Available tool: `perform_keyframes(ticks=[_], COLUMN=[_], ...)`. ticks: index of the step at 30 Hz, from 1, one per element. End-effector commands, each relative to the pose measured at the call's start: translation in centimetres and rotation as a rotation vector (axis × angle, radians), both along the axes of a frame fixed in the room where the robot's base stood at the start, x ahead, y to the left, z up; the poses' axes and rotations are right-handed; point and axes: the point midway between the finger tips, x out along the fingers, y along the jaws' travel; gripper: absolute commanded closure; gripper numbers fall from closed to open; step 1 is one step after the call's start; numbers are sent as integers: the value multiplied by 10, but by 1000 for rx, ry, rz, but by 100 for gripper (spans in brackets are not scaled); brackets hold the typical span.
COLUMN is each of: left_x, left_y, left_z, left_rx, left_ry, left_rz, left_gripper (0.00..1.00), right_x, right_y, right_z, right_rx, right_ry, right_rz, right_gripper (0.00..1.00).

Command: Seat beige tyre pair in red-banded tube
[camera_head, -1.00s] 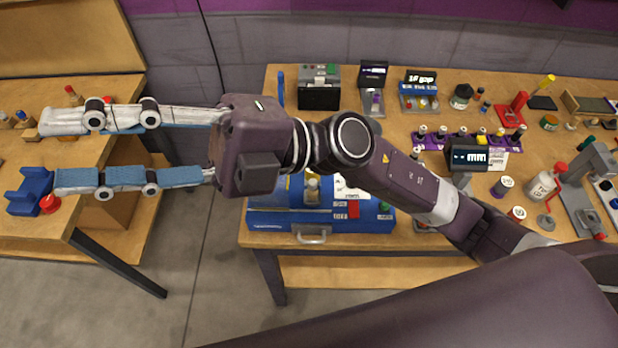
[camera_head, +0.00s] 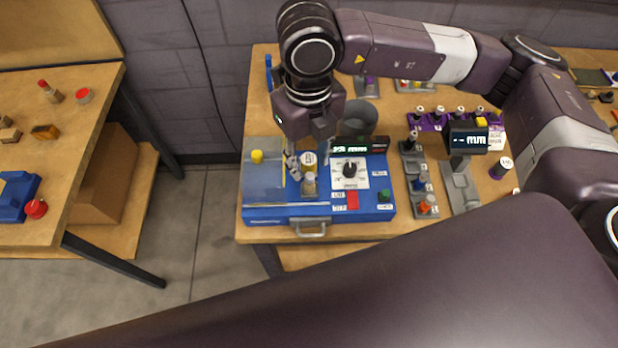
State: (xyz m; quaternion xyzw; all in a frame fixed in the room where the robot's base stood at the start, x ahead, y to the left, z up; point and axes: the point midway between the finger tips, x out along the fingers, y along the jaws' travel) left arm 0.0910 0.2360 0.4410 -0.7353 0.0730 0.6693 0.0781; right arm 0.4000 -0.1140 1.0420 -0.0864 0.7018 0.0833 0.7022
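My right gripper (camera_head: 309,167) hangs down over the left half of a blue machine (camera_head: 272,211). Its fingers look apart, with a gap between them. A small beige-grey cylinder (camera_head: 309,186) stands upright on the machine just below the fingertips; contact cannot be told. A round white-topped piece (camera_head: 308,158) shows between the fingers. I cannot pick out the beige tyre pair or the red-banded tube for certain at this size. My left gripper is not in view.
The machine has a yellow knob (camera_head: 257,156), a black dial (camera_head: 349,169) and a front handle (camera_head: 311,228). A dark cup (camera_head: 360,118) stands behind it. A purple rack (camera_head: 427,121) and small grey stands (camera_head: 413,160) are to the right. A floor gap separates the left table (camera_head: 90,140).

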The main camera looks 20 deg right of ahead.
Motion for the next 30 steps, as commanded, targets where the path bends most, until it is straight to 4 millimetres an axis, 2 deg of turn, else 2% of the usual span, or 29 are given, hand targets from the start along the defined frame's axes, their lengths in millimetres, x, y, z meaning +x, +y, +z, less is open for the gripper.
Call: perform_keyframes(ticks=[7,12,20,30], left_x=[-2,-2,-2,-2], left_y=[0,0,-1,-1], left_z=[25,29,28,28], left_rx=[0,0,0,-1], left_ry=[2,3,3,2], left_rz=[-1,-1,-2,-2], left_gripper=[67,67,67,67], right_x=[3,3,4,4], right_y=[-4,-3,-3,-3], right_z=[-29,-51,-55,-55], right_rx=[0,2,3,4], right_ry=[5,4,1,1], right_rz=[0,2,3,3], right_gripper=[66,66,66,100])
